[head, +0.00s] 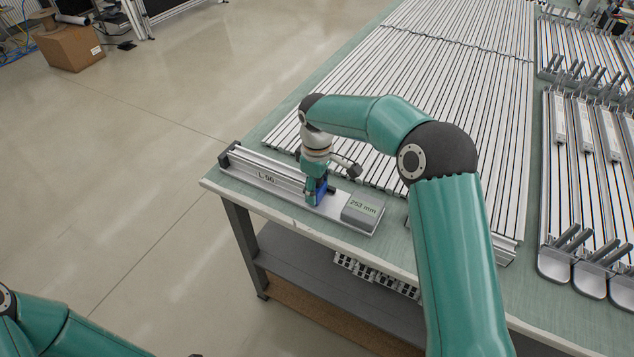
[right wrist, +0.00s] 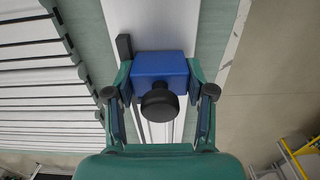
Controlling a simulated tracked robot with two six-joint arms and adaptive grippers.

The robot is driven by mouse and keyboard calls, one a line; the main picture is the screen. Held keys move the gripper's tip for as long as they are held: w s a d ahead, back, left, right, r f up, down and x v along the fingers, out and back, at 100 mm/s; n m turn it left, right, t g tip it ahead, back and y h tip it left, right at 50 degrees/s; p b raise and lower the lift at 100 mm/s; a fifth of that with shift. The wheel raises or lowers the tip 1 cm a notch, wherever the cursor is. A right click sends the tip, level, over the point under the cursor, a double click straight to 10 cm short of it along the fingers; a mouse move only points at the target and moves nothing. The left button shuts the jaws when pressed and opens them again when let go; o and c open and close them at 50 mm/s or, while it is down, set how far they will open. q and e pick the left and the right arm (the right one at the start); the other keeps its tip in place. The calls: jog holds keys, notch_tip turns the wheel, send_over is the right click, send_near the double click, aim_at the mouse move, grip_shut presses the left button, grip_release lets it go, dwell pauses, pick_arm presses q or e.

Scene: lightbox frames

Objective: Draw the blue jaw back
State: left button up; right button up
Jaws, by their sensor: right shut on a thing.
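The blue jaw (head: 321,190) sits on the grey metal rail of a bench fixture (head: 265,176) marked "L-90" or similar, at the table's near left corner. My right gripper (head: 314,186) comes down over it from above and hides part of it. In the right wrist view the blue jaw (right wrist: 160,66) is a block with a black round knob (right wrist: 160,101). The fingers of my right gripper (right wrist: 160,80) are shut on its two sides. A grey display (head: 362,208) reading "253 mm" is at the fixture's right end. My left gripper is out of view.
Long pale profiles (head: 440,90) cover the table behind the fixture. Grey-handled metal holders (head: 575,245) stand at the right. The green table top (head: 290,222) ends close in front of the fixture. A cardboard box (head: 70,47) is on the open floor at the far left.

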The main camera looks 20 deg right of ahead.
aim_at(335, 205)
jog(key=shift+s+d, duration=0.1)
jog(key=shift+d, duration=0.05)
jog(key=shift+s+d+r+b, duration=0.1)
jog(key=shift+s+d+b, duration=1.1)
jog(key=shift+s+d, duration=0.4)
jog(key=shift+s, duration=0.25)
dwell(1.6)
jog(key=o, duration=1.4)
jog(key=shift+d, duration=0.1)
jog(key=shift+c, duration=0.2)
